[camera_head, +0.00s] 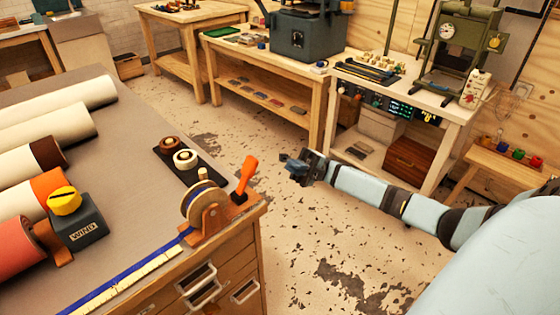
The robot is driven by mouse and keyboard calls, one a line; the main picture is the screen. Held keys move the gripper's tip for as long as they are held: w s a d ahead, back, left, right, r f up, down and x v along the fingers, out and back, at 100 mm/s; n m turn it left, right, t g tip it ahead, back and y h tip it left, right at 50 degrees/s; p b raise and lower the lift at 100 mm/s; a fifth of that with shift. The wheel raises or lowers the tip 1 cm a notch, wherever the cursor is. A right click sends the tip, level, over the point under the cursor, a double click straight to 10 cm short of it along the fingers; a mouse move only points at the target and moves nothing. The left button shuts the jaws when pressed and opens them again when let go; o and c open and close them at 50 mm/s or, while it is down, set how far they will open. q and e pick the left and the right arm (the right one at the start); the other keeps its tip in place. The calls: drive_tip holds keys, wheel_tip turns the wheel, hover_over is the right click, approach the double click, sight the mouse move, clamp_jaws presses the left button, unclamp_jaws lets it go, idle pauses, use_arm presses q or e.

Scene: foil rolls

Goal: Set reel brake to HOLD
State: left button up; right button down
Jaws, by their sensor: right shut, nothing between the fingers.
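A dark grey box (78,228) with a yellow knob (64,201) on top sits at the left of the bench, and its front label reads WIND. A small reel (203,203) stands on an orange-brown bracket at the bench's right corner. An orange lever (246,176) rises beside the reel, tilted up to the right. I cannot tell from the picture which of these is the reel brake; no HOLD mark shows. My right gripper (290,163) is shut and empty over the floor, right of the orange lever and apart from it. My left gripper is not in view.
Several foil rolls (50,126) lie along the bench's left side. A dark tray (164,157) holds two small rings. A blue-edged ruler strip (133,275) runs along the bench front. Bare bench top (112,175) lies between. Workbenches with machines stand behind; the floor between is clear.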

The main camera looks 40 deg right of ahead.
drive_tip(key=p, duration=0.2)
approach(245, 176)
wheel_tip(245, 176, up, 5)
drive_tip(key=a, duration=0.2)
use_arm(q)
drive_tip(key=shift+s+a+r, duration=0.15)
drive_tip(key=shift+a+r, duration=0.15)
use_arm(e)
drive_tip(key=shift+w+a+r, duration=0.1)
drive_tip(key=shift+w+a, duration=0.05)
drive_tip(key=shift+a, duration=0.6)
use_arm(q)
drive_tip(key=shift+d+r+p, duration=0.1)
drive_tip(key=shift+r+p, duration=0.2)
drive_tip(key=shift+p, duration=0.05)
use_arm(e)
drive_tip(key=shift+r, duration=0.1)
